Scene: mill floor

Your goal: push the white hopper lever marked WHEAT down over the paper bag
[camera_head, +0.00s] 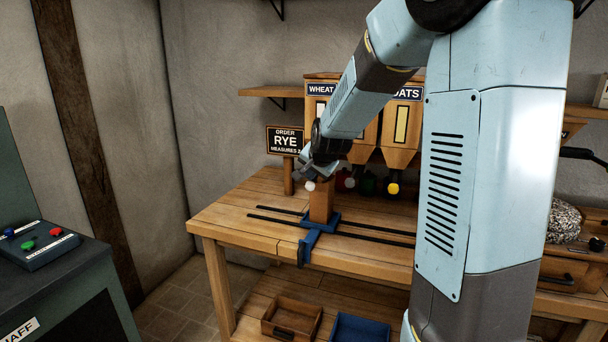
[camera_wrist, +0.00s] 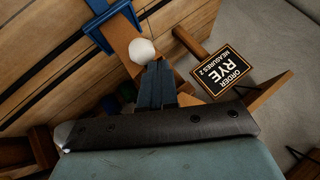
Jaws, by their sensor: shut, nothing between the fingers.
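The hopper marked WHEAT (camera_head: 321,90) stands at the back of the bench, partly hidden by my arm. The white lever knob (camera_head: 310,186) shows low in front of it; it also shows in the wrist view (camera_wrist: 141,50). My gripper (camera_head: 309,174) is shut and empty, just above the knob. In the wrist view its fingertips (camera_wrist: 156,66) are right at the knob's edge; I cannot tell whether they touch. The brown paper bag (camera_head: 320,204) stands upright on a blue carriage (camera_head: 318,236), close beside the knob. The lever's arm is mostly hidden.
A sign (camera_head: 285,140) reads ORDER RYE, MEASURES 2, left of the hoppers. Dark rails (camera_head: 375,233) cross the wooden bench (camera_head: 232,213). A button console (camera_head: 38,247) stands at left.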

